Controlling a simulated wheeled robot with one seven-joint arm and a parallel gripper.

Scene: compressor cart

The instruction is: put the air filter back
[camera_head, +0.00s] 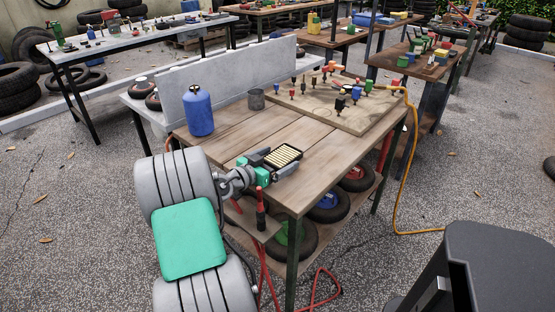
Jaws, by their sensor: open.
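The air filter (283,155), with cream-yellow pleats and a dark frame, is near the front edge of the wooden bench. My gripper (275,162) is open, with its fingers close around or beside the filter. I cannot tell whether the fingers touch it, nor whether it rests on the bench or in a housing. My arm and wrist hide part of this area. I cannot make out a separate filter seat.
A board (345,112) with several fittings lies at the right. A yellow hose (393,200) hangs off the right side. Wheels sit on the lower shelf. The middle planks (240,135) are clear.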

